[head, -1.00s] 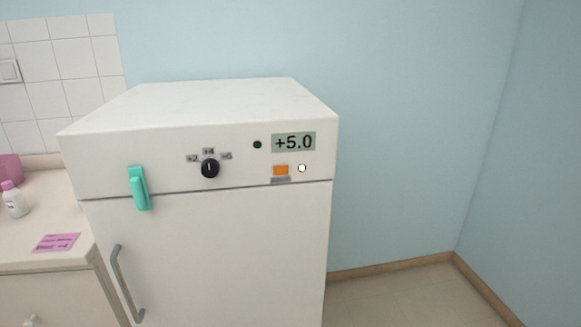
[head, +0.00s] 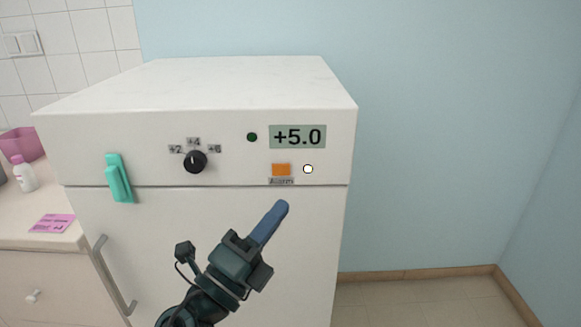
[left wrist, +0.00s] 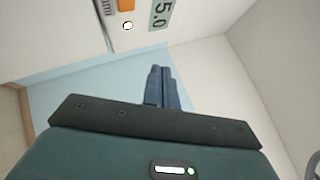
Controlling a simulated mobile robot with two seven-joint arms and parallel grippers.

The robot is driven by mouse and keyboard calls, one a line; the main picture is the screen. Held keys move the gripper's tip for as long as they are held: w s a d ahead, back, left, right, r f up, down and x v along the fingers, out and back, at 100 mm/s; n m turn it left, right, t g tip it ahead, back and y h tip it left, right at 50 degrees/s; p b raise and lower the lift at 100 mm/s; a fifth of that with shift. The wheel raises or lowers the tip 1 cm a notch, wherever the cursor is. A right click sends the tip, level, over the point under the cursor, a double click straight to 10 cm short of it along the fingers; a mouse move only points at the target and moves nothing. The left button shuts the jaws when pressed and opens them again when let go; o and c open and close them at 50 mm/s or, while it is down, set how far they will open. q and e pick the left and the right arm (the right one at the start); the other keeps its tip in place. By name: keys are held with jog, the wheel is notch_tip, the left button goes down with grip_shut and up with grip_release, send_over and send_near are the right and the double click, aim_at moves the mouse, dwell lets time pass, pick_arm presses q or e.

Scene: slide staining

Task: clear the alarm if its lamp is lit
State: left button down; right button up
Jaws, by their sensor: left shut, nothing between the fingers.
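The alarm panel is on the upper front of a white fridge (head: 230,240). An orange alarm button (head: 281,169) sits above a small label reading Alarm. Right of it is a small round lamp (head: 308,169), bright white with a dark rim. The button (left wrist: 126,5) and the glowing lamp (left wrist: 128,26) also show at the top of the left wrist view. My left gripper (head: 282,207) is shut and empty, its blue fingers pointing up just below the button in the picture, apart from it. My right gripper is not in view.
The display (head: 297,137) reads +5.0, with a dark green lamp (head: 252,137) to its left. A black knob (head: 195,161), teal latch (head: 119,178) and grey door handle (head: 115,275) are on the front. A counter with a bottle (head: 25,173) stands left.

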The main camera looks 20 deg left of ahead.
pick_arm(q)
send_near(289, 165)
jog(key=shift+s+d+r+b+x, duration=0.1)
jog(key=shift+b+x, duration=0.05)
jog(key=shift+x, duration=0.65)
jog(key=shift+s+d+r+b+x, duration=0.1)
jog(key=shift+x, duration=0.7)
jog(key=shift+s+d+r+b+x, duration=0.1)
jog(key=shift+b+x, duration=0.05)
jog(key=shift+x, duration=0.65)
jog(key=shift+w, duration=0.15)
dwell(0.4)
jog(key=shift+w+a, duration=0.1)
jog(key=shift+w, duration=0.2)
jog(key=shift+w+a, duration=0.1)
jog(key=shift+w, duration=0.25)
dwell(0.5)
jog(key=shift+s, duration=0.1)
jog(key=shift+s+d, duration=0.2)
jog(key=shift+s, duration=0.45)
jog(key=shift+s, duration=0.1)
